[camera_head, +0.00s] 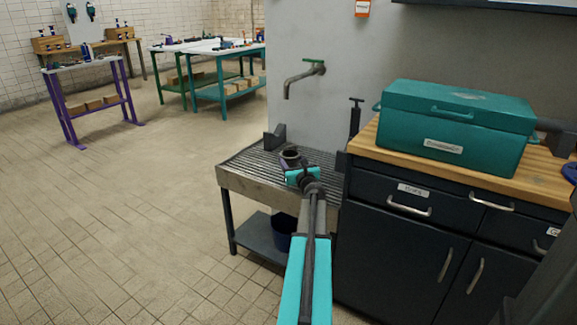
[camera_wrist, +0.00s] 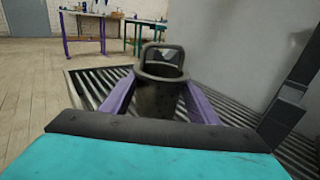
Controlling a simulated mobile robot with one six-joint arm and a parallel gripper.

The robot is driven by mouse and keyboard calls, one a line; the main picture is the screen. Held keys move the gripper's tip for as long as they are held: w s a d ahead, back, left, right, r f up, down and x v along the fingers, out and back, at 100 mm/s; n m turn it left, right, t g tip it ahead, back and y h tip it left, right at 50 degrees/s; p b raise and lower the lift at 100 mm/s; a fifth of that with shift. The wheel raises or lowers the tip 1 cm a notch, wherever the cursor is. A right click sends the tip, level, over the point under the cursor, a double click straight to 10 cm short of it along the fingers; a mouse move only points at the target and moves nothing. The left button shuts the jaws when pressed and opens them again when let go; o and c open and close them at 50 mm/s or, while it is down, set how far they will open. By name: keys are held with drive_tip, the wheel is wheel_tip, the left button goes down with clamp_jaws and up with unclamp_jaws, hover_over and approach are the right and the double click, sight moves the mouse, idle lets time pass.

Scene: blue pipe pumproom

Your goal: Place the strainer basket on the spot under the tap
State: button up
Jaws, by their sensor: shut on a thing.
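The strainer basket (camera_wrist: 160,90) is a dark grey cup with a raised loop handle, upright in the wrist view between two purple fingers. My gripper (camera_wrist: 160,100) is shut on it. In the head view the basket (camera_head: 290,154) shows just beyond my gripper (camera_head: 293,165), over the slatted drain table (camera_head: 245,168). I cannot tell whether its base touches the slats. The tap (camera_head: 304,76) sticks out from the grey wall, its spout end above the basket in the picture. No marked spot under the tap can be made out; my arm and the basket hide part of the slats.
A wooden-topped cabinet (camera_head: 405,220) with a teal toolbox (camera_head: 455,125) stands right of the drain table. A dark upright piece (camera_head: 355,118) stands between them. A dark bucket (camera_head: 284,228) sits on the lower shelf. Floor to the left is clear.

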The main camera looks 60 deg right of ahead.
sight(288, 156)
drive_tip(key=shift+x, duration=2.1)
drive_tip(key=shift+a+f, duration=0.1)
drive_tip(key=shift+f+b, duration=0.9)
drive_tip(key=shift+f, duration=0.9)
drive_tip(key=shift+f, duration=0.2)
drive_tip(key=o, duration=1.1)
drive_tip(key=shift+r, duration=0.1)
drive_tip(key=shift+r, duration=0.15)
drive_tip(key=shift+p+v, duration=0.5)
drive_tip(key=shift+v, duration=5.5)
